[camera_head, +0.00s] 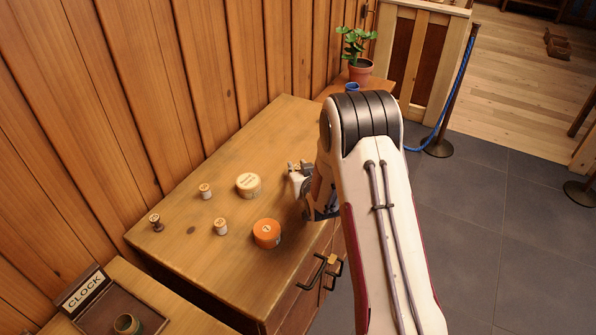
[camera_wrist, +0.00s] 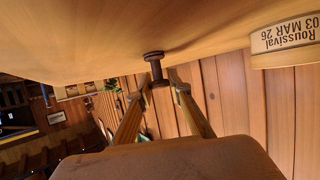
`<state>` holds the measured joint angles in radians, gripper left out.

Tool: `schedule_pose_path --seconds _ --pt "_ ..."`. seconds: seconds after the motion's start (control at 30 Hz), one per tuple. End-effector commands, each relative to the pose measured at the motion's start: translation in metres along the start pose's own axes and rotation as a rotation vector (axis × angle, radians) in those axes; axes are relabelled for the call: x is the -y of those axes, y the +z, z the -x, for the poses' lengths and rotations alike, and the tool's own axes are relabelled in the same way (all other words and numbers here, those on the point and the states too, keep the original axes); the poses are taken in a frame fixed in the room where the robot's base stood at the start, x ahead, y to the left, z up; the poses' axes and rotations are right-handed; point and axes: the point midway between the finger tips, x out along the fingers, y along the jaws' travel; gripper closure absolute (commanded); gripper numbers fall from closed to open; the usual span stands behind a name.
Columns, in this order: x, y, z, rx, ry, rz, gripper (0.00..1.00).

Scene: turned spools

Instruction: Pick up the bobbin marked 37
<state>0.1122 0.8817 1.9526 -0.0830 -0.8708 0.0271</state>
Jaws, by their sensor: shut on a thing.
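A dark brown bobbin (camera_wrist: 154,68) sits between the fingertips of my gripper (camera_wrist: 158,92) in the wrist view, which shows the scene upside down. My gripper is shut on it, with its flange against or close to the tabletop; I cannot tell if it touches. No number can be read on it. In the head view my gripper (camera_head: 298,168) is over the table's right part, and the held bobbin cannot be made out. Two pale-wound bobbins, one at the back (camera_head: 205,190) and one in front (camera_head: 220,226), and a dark bobbin (camera_head: 156,222) stand to the left; their marks are too small to read.
A round cream box (camera_head: 248,186) and an orange tin (camera_head: 267,234) stand on the wooden table (camera_head: 210,265) left of my gripper. The box's label shows in the wrist view (camera_wrist: 288,38). A plank wall runs behind. A potted plant (camera_head: 360,68) and blue cup (camera_head: 352,88) are beyond.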

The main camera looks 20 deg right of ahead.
Motion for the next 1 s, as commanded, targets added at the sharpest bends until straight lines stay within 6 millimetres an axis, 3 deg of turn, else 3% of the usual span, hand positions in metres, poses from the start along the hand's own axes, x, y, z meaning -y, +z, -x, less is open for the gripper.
schedule_pose_path --seconds 0.47,1.0 --pt "0.0 -0.018 0.007 -0.002 0.0 0.0 0.9" --pt "0.0 -0.077 0.031 -0.004 0.0 0.001 0.9"
